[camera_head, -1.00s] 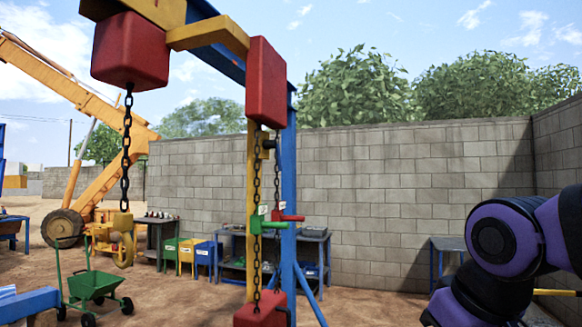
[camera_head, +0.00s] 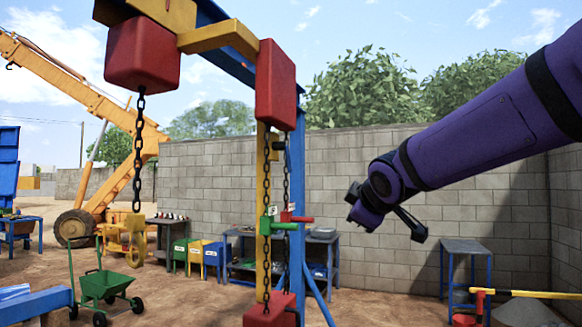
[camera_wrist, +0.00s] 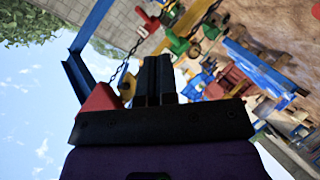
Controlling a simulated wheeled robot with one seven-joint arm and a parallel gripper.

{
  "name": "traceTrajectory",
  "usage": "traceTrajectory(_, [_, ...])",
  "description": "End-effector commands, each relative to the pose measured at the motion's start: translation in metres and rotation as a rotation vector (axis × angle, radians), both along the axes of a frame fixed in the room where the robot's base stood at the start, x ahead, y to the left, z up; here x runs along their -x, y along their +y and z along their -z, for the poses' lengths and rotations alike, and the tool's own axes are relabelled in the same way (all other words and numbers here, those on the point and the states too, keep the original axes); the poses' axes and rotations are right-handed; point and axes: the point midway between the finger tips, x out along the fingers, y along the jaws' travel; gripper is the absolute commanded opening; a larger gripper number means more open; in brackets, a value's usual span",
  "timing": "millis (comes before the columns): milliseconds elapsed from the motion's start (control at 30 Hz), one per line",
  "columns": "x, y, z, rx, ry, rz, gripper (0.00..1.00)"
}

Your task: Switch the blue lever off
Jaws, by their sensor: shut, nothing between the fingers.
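In the head view my purple arm reaches in from the upper right. Its dark end hangs in the air right of the hoist post. In the wrist view my gripper (camera_wrist: 158,68) is shut and empty, its two dark fingers side by side. A green lever (camera_head: 279,226) and a red lever (camera_head: 298,218) stick out from the post. The green lever (camera_wrist: 183,45) and red lever (camera_wrist: 148,20) also show beyond my fingertips in the tilted wrist view, apart from them. I cannot make out a blue lever in either view.
Red blocks (camera_head: 275,85) and chains (camera_head: 138,150) hang from the yellow and blue hoist frame. A green cart (camera_head: 104,284) stands at the left. Workbenches and coloured bins line the block wall (camera_head: 370,150). A small blue-legged table (camera_head: 466,246) stands at the right. Open dirt lies between.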

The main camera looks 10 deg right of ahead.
Motion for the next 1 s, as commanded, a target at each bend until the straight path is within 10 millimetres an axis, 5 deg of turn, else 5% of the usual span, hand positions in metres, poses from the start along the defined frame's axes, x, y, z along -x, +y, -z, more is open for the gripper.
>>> traceTrajectory(200, [-0.082,0.012,-0.035,0.241,-0.174,-0.191,0.00])
traceTrajectory(500, [-0.173,0.029,-0.071,0.554,-0.447,-0.420,0.00])
traceTrajectory(700, [-0.212,0.035,-0.086,0.711,-0.616,-0.515,0.00])
traceTrajectory(1000, [-0.231,0.036,-0.093,0.805,-0.724,-0.560,0.00])
